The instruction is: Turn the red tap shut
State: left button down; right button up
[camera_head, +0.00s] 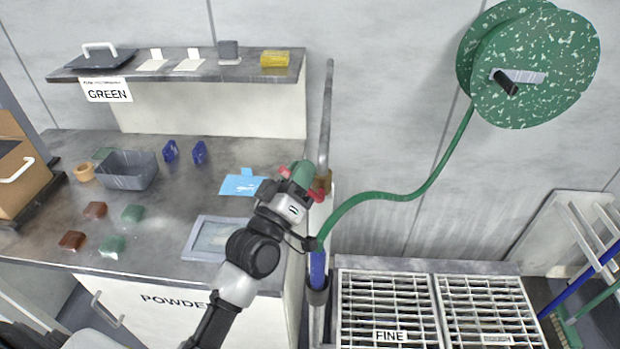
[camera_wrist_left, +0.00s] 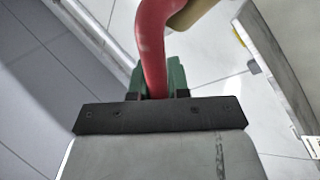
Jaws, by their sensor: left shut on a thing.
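The red tap (camera_head: 319,191) sits on a brass fitting (camera_head: 323,181) at the right end of the workbench, below a grey vertical pipe (camera_head: 326,120). My left gripper (camera_head: 302,178) is at the tap, its body hiding part of it. In the left wrist view the red curved handle (camera_wrist_left: 152,45) runs down between the green fingers of my left gripper (camera_wrist_left: 160,80), which are shut on it. Part of the brass body (camera_wrist_left: 190,12) shows at the top of that view. My right gripper is not in view.
A green hose (camera_head: 390,196) runs from the reel (camera_head: 540,65) to a blue nozzle (camera_head: 317,268) close below my left gripper. Metal gratings (camera_head: 388,308) lie at the lower right. The bench (camera_head: 165,215) holds a grey tub (camera_head: 127,170) and several small blocks.

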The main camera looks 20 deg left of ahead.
pick_arm(q)
jog(key=shift+s+a+f+n+t+y+b, duration=0.2)
jog(key=shift+a+f+n+y+b, duration=0.5)
jog(key=shift+n+y, duration=1.55)
jog(key=shift+s+a+f+n+t+y+b, duration=0.1)
jog(key=shift+a+f+n+t+y+b, duration=0.2)
jog(key=shift+f+n+y+b, duration=1.8)
jog(key=shift+s+a+r+n+t+y+b, duration=0.1)
jog(key=shift+a+r+n+t+y+b, duration=0.6)
jog(key=shift+n, duration=2.85)
jog(key=shift+d+f+g+y+p, duration=0.3)
jog(key=shift+f+g+y+p, duration=0.1)
jog(key=shift+y, duration=0.15)
jog(key=c, duration=1.1)
grip_release()
jog(key=shift+r, duration=0.1)
jog(key=b+v, duration=0.4)
jog(key=v, duration=0.7)
jog(key=shift+r, duration=0.1)
